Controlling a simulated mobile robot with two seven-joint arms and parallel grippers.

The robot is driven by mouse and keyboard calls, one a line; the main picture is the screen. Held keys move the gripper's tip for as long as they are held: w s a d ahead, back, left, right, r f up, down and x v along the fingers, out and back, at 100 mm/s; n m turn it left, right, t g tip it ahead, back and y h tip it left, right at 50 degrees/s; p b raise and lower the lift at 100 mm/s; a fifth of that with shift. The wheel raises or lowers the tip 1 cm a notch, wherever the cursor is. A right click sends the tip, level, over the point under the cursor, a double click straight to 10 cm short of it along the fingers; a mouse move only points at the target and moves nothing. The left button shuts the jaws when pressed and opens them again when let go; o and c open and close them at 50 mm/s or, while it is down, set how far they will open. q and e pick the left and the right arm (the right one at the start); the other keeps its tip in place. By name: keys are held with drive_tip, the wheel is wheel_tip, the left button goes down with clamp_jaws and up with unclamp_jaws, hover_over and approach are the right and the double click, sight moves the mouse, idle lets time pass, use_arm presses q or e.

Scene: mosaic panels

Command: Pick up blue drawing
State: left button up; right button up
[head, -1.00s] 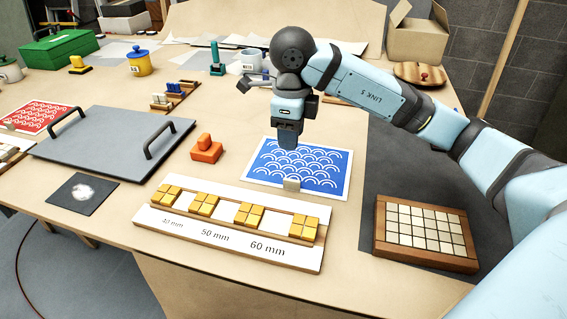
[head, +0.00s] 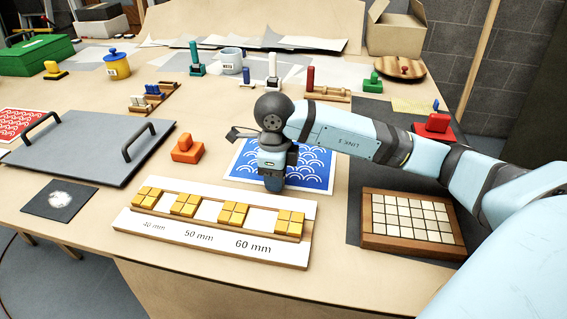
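The blue drawing (head: 315,165), a sheet with white arc patterns and a white border, lies flat on the table behind the block rack. My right gripper (head: 273,184) points down at its front edge and covers part of it. The fingertips are low, close to the sheet. I cannot tell whether they touch it or whether they are open or shut. The small pale tab at the drawing's front edge is hidden behind the gripper. My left gripper is not in view.
In front is a white board (head: 205,237) with yellow blocks. A wooden tray of pale tiles (head: 412,222) stands to the right. An orange stamp (head: 187,149) and a grey plate with handles (head: 85,150) are to the left. A red stamp (head: 434,127) stands behind my arm.

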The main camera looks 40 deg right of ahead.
drive_tip(key=shift+f, duration=0.4)
clamp_jaws()
drive_tip(key=shift+r, duration=0.15)
